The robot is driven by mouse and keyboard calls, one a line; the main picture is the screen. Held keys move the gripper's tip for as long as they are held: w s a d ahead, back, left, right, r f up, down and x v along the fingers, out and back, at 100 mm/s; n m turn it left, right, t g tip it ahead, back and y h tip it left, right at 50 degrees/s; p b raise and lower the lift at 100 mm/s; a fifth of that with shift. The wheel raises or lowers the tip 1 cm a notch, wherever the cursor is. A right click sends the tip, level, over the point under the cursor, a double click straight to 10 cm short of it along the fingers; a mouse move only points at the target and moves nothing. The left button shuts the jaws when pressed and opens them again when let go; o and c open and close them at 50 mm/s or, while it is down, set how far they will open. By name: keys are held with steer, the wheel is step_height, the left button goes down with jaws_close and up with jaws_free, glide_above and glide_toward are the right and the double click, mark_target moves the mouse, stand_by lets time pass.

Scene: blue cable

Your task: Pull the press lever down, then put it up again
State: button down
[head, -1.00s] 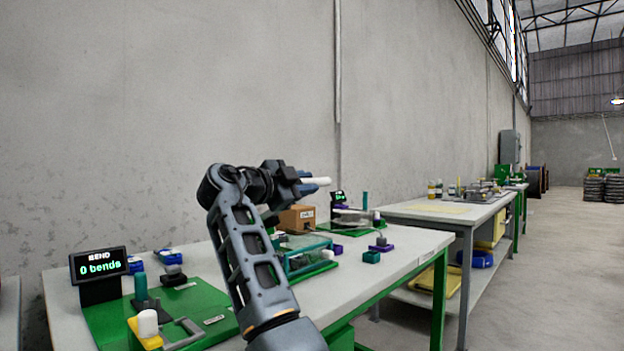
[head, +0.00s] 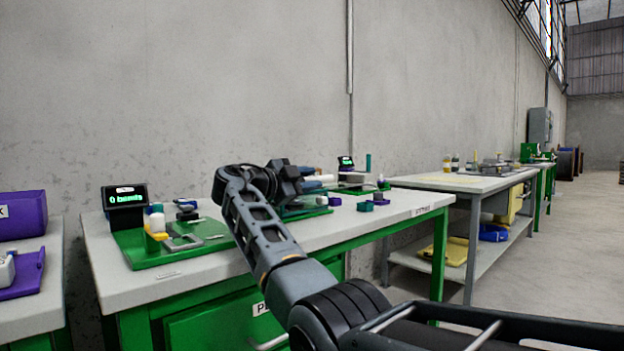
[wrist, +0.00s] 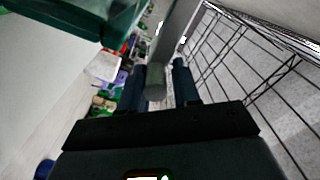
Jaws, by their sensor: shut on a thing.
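My gripper (head: 314,183) is in front of the small press on the workbench, low over its green base (head: 304,212). In the wrist view my gripper (wrist: 159,68) has its two dark blue fingers on either side of a grey round lever handle (wrist: 155,86), and it is shut on it. The grey lever arm (wrist: 181,25) runs up from the handle in that view. A dark green translucent part (wrist: 75,12) shows at the upper left there. My arm hides much of the press in the head view, so the lever's angle is hard to tell.
On the same bench (head: 180,272) are a "0 bends" display (head: 125,197) and a green board with a grey frame (head: 183,242). Small purple and teal blocks (head: 366,206) lie right of the press. A second bench (head: 470,181) stands behind. The floor at right is clear.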

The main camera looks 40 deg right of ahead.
steer(key=shift+w+a+f, duration=0.1)
steer(key=shift+w+f, duration=0.05)
steer(key=shift+f, duration=0.25)
steer(key=c, duration=1.1)
jaws_free()
steer(key=shift+o, duration=0.7)
steer(key=shift+r, duration=0.1)
steer(key=shift+a, duration=0.25)
steer(key=a+p, duration=0.2)
steer(key=a, duration=0.5)
steer(key=shift+a, duration=0.15)
